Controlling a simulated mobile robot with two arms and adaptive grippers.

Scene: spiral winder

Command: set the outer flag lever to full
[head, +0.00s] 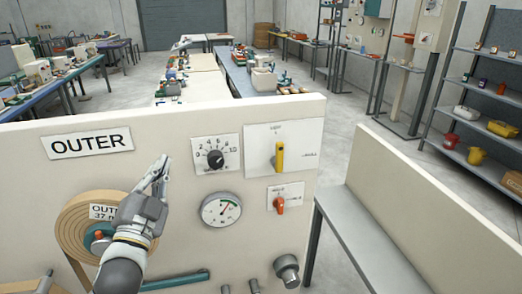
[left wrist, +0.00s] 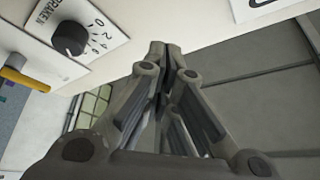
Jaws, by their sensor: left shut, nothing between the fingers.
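The cream panel (head: 180,125) carries an OUTER sign (head: 91,142). At its upper right a yellow lever (head: 279,157) stands upright on a white plate with small print I cannot read. Below it is an orange-red lever (head: 280,206), also roughly upright on a smaller plate. I cannot read which one is the flag lever. My left gripper (head: 160,169) is shut and empty, left of the dial and well apart from both levers. In the left wrist view its fingertips (left wrist: 165,48) meet, and the yellow lever (left wrist: 26,79) shows at the left edge. My right gripper is not in view.
A black dial knob (head: 215,159) sits between my left gripper and the yellow lever. A round gauge (head: 221,209) is below it. A tan roll (head: 75,230) is partly behind my left arm. A dark knob (head: 287,270) is low right. A grey bench (head: 370,230) stands right.

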